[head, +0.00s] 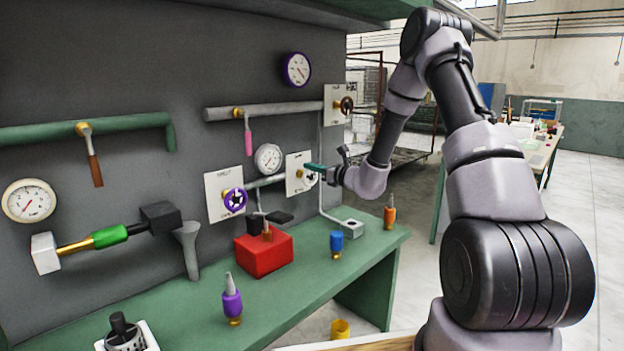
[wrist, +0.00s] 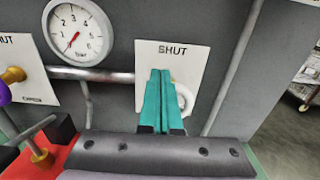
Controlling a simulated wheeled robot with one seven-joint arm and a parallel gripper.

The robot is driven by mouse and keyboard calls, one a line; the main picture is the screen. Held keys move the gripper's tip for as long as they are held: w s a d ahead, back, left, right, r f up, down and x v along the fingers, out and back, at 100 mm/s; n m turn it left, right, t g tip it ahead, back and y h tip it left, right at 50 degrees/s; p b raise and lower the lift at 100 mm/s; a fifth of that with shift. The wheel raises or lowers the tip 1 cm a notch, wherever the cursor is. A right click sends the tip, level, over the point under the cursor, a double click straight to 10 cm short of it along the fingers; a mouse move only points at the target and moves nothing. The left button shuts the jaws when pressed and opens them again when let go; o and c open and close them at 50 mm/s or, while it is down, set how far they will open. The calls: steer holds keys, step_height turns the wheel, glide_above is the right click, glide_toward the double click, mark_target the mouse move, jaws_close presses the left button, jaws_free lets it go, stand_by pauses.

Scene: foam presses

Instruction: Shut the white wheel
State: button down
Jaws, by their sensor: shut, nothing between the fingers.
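The white wheel (wrist: 187,97) sits on a white plate (wrist: 200,62) marked SHUT, mounted on the grey panel. In the head view the wheel (head: 311,179) shows just beyond my fingertips, partly covered by them. My gripper (wrist: 160,75) has teal fingers, closed together with nothing between them. In the wrist view the fingers lie in front of the wheel and hide its left part and hub. In the head view my gripper (head: 310,167) reaches in from the right at the wheel. I cannot tell whether the fingers touch it.
A purple wheel (head: 235,200) on its own plate is left of the white one, and a brown wheel (head: 346,105) is above right. A gauge (head: 268,158) hangs close by. A red block (head: 264,252) and several coloured fittings stand on the green bench (head: 290,290) below.

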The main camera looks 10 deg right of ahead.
steer(key=shift+d+f, duration=0.1)
steer(key=shift+f, duration=0.15)
steer(key=shift+w+d+r, duration=0.1)
steer(key=shift+w+d, duration=0.2)
steer(key=shift+d, duration=0.1)
stand_by(0.5)
steer(key=s+d, duration=0.3)
steer(key=d, duration=0.2)
steer(key=shift+s+r, duration=0.35)
steer(key=shift+r, duration=0.05)
stand_by(0.9)
steer(key=shift+r, duration=0.1)
